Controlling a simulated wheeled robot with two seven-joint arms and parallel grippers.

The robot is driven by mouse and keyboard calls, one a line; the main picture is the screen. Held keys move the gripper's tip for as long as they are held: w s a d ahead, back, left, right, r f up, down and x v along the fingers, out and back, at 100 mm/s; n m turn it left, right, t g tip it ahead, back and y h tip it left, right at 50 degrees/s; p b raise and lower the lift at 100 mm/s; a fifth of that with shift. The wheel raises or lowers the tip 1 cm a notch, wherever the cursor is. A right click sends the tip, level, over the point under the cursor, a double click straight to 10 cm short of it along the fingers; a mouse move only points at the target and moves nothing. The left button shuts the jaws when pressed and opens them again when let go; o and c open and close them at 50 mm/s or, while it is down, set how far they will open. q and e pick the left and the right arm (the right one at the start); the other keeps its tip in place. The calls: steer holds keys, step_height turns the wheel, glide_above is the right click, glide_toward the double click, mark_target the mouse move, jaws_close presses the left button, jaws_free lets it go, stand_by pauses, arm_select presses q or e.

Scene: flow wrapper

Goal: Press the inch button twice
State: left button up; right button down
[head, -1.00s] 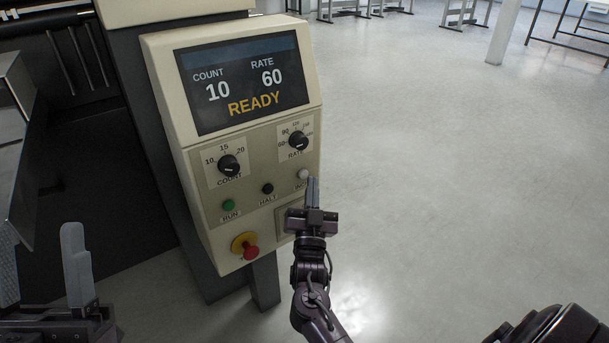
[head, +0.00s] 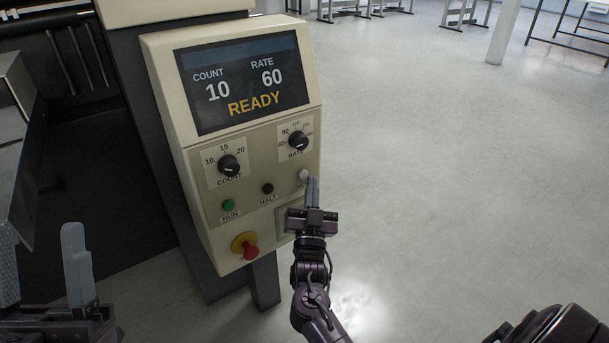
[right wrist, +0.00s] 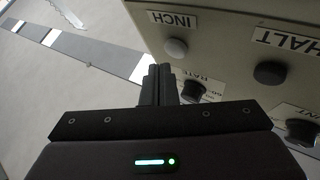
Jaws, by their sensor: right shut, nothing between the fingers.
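The white inch button (head: 303,174) is at the right of the button row on the control panel (head: 190,160). In the right wrist view the inch button (right wrist: 176,47) shows under its INCH label (right wrist: 172,19). My right gripper (head: 313,181) is shut and empty, with its tips just right of and below the button in the head view. In the right wrist view the shut fingertips (right wrist: 160,68) are close to the button, with a small gap in the picture; contact cannot be told. My left gripper (head: 42,250) is open at the lower left, with its fingers apart.
The black halt button (head: 267,188), green run button (head: 228,205) and red emergency knob (head: 250,252) are left of my right gripper. The count knob (head: 228,165) and rate knob (head: 298,140) sit above. The screen (head: 243,83) reads READY, count 10, rate 60. Open floor lies right.

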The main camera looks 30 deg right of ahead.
steer(key=shift+w, duration=0.15)
steer(key=shift+w, duration=0.3)
steer(key=shift+w, duration=0.4)
stand_by(0.5)
steer(key=shift+s, duration=0.1)
steer(key=shift+s+p, duration=0.35)
steer(key=shift+s, duration=0.4)
steer(key=shift+s, duration=0.1)
